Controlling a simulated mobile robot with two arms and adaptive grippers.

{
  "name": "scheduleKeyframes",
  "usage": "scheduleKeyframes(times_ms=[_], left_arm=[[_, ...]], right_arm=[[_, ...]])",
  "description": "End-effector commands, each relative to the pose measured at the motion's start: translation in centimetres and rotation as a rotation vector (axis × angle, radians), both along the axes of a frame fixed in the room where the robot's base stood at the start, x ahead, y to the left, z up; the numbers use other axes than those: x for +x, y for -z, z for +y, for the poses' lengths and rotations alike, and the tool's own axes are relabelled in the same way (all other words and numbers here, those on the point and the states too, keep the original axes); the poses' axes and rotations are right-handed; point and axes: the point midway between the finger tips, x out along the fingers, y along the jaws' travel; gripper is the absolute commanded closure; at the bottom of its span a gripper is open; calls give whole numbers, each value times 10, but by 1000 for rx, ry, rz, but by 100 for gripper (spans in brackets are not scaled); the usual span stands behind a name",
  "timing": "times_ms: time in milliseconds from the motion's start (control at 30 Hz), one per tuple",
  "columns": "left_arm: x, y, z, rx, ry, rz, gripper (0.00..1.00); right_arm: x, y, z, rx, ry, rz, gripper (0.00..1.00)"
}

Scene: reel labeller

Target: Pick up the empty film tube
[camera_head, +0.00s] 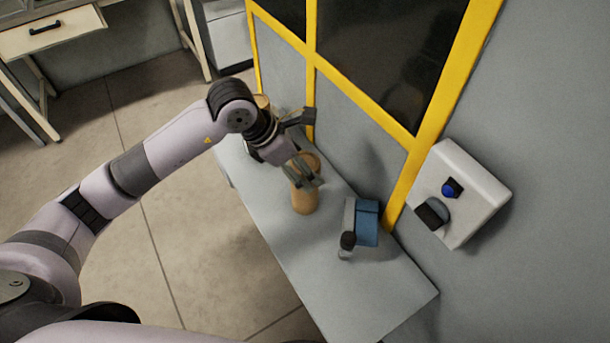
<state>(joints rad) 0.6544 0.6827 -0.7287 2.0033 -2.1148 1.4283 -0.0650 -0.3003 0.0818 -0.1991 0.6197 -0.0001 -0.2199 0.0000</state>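My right gripper is not in view.
The grey shelf (385,300) runs along a yellow-framed machine wall. A blue device with a grey-black handle (367,222) lies on it, right of the tube. A white control box with a blue button (453,187) is on the wall. The shelf's near end is clear.

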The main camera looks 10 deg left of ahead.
Motion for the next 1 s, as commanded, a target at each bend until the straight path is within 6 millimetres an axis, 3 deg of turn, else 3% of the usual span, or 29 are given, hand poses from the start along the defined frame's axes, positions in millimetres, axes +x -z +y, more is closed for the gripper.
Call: scheduleKeyframes(times_ms=[167, 333, 500, 767, 1000], left_arm=[[3, 9, -4, -1, -1, 3, 23], [9, 31, -12, -1, -1, 5, 23], [15, 49, -19, -1, 0, 2, 23], [16, 52, -20, 0, 1, 0, 23], [16, 51, -20, -1, 0, -1, 39]], right_arm=[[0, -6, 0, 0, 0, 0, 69], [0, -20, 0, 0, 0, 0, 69], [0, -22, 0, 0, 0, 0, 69], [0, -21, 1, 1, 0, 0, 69], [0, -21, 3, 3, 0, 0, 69]])
